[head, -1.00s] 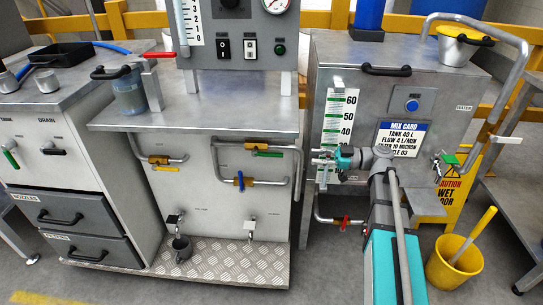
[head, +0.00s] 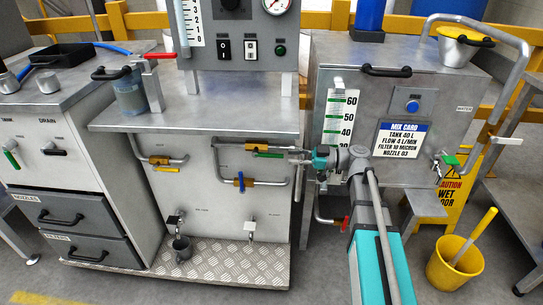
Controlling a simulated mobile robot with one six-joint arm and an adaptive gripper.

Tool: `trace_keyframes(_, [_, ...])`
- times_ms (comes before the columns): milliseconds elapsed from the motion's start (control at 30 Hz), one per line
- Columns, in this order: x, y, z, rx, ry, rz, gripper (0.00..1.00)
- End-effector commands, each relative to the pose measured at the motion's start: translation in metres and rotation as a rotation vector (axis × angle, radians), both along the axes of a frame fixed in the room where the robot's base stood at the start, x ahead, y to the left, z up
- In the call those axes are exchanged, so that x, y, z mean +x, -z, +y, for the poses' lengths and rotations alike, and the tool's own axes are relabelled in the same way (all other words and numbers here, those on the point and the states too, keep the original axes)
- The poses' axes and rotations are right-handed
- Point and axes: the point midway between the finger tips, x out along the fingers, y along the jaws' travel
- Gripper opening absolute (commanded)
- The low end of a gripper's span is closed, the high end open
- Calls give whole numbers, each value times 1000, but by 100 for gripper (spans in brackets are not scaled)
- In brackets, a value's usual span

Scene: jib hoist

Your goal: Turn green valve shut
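The green valve handle (head: 268,155) is on a brass valve body (head: 255,146) in the upper pipe on the front of the middle cabinet. The handle lies level, roughly in line with the pipe, pointing right. My gripper (head: 293,155) reaches in from the right, its fingers pointing left close to the handle's right end. I cannot tell whether they touch it. The fingers are small and seen edge-on, so their opening is unclear. Other green handles are on the tap (head: 449,160) of the right tank and on the left cabinet (head: 12,158).
A vertical pipe (head: 299,172) stands near my gripper. The grey tank with the mix card (head: 402,138) is behind my arm. A yellow bucket (head: 455,262) stands right.

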Motion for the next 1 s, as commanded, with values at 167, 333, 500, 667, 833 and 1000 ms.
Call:
trace_keyframes(167, [1, 0, 25, 0, -2, 0, 37])
trace_keyframes(333, [1, 0, 45, 0, -1, 0, 37])
trace_keyframes(500, [2, 0, 60, 0, 0, 0, 37])
trace_keyframes(667, [2, 0, 66, 0, 0, 0, 37])
trace_keyframes(833, [2, 0, 68, 0, 1, 0, 37])
trace_keyframes(1000, [2, 0, 68, 0, 1, 0, 37])
